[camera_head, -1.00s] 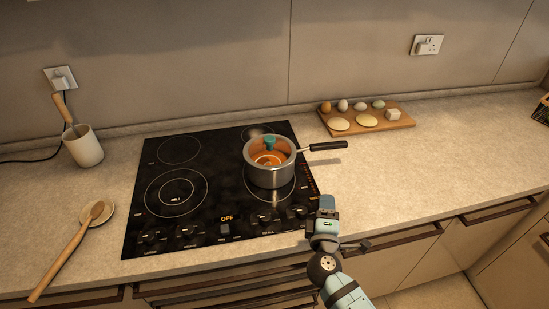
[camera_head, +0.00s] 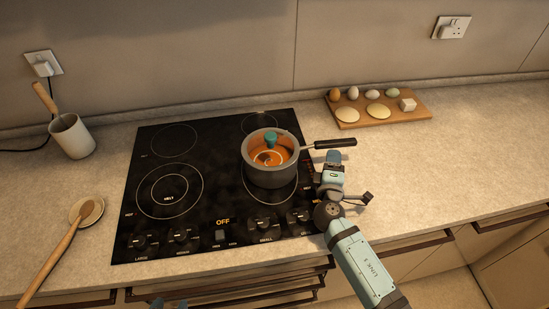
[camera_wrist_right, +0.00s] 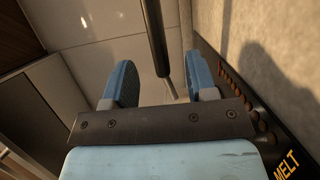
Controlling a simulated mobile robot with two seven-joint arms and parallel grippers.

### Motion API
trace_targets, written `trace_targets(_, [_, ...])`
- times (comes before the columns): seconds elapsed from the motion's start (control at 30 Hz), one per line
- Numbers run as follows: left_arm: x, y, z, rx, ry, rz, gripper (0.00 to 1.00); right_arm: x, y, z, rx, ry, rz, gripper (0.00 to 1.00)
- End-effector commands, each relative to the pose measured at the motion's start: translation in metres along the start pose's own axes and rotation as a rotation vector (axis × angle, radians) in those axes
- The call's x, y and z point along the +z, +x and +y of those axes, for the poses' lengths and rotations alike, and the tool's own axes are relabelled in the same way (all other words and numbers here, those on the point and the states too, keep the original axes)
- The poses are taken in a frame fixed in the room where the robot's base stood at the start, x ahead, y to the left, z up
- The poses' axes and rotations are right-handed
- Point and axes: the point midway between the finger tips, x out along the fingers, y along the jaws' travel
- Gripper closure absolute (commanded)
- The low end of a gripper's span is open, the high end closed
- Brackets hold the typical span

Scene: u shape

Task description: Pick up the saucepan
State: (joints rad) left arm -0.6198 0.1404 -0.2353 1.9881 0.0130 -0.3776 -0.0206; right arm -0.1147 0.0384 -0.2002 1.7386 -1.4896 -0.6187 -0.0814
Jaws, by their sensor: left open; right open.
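The saucepan (camera_head: 270,171) is a grey metal pot with orange contents and a teal object inside. It stands upright on the right side of the hob, and its black handle (camera_head: 334,143) points right. My right gripper (camera_head: 333,160) is just below the handle in the head view; contact cannot be judged. In the right wrist view its blue fingers (camera_wrist_right: 160,82) are spread apart. A dark bar (camera_wrist_right: 156,38) runs between them, but I cannot tell whether it is the pan handle. A small part of my left gripper (camera_head: 168,303) shows at the bottom edge; the rest is cut off.
The black hob (camera_head: 222,188) has knobs along its front. A board (camera_head: 420,110) with eggs and other food lies at the back right. A white utensil pot (camera_head: 72,136) and a wooden spoon (camera_head: 48,264) are on the left. The counter at right (camera_head: 440,170) is clear.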

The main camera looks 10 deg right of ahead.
Motion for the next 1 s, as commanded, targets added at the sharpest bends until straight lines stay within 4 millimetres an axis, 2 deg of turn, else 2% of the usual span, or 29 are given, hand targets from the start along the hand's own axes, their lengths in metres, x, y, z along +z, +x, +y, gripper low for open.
trace_targets(0.1, [-0.005,-0.002,-0.001,-0.001,0.001,0.005,0.47,0.0,0.019,0.001,0.001,-0.002,-0.001,0.48])
trace_targets(0.37, [-0.014,-0.005,-0.003,-0.005,0.003,0.013,0.47,-0.001,0.038,0.004,0.001,-0.001,0.0,0.48])
trace_targets(0.6, [-0.021,-0.009,-0.005,-0.013,0.002,0.019,0.47,-0.003,0.073,0.005,0.001,-0.001,-0.001,0.48])
trace_targets(0.93, [-0.017,-0.008,-0.005,-0.012,0.001,0.011,0.47,-0.003,0.08,0.004,-0.001,0.0,0.0,0.48])
trace_targets(1.0, [-0.017,-0.008,-0.004,-0.011,0.0,0.009,0.47,-0.003,0.08,0.004,-0.001,0.0,0.0,0.64])
